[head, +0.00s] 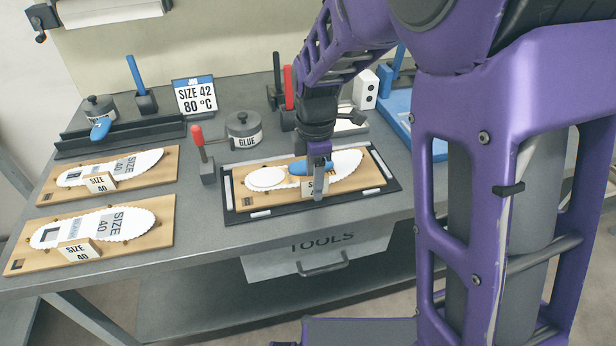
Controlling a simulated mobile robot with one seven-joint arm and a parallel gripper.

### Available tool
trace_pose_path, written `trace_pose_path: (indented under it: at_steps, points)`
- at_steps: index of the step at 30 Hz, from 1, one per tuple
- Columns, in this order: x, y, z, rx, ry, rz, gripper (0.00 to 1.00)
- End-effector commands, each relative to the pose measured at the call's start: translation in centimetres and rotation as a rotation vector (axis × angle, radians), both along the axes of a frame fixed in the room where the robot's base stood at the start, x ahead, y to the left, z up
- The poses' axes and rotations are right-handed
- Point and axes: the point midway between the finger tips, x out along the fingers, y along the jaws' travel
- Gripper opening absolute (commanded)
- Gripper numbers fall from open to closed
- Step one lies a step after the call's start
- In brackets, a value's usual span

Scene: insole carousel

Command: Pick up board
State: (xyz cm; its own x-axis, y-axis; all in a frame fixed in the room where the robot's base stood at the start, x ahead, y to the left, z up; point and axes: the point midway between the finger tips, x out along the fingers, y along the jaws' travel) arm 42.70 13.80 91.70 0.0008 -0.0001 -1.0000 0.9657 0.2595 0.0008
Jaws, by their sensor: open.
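A wooden board (366,183) with a white scalloped insole lies in a black tray (236,215) at the middle of the table. My gripper (318,190) points down over this board, open, with a finger in front of the label block. Whether it touches the board or block I cannot tell. Two similar boards marked size 40, an upper one (160,178) and a lower one (160,235), lie at the left.
A red-handled clamp (199,150) and a glue pot (243,132) stand just behind the tray. A sign reading size 42, 80 °C (195,95) stands further back. A black rack (150,132) is at the back left. A tools drawer (320,262) hangs under the table's front edge.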

Motion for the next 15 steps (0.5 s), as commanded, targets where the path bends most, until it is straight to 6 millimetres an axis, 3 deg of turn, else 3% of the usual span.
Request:
trace_pose_path:
  at_steps: [2,10,15]
  points:
    - [0.00,0.00,0.03,0.000,0.000,0.000,0.51]
    - [0.00,0.00,0.05,0.000,0.000,0.000,0.02]
    - [0.00,0.00,0.05,0.000,0.000,0.000,0.00]
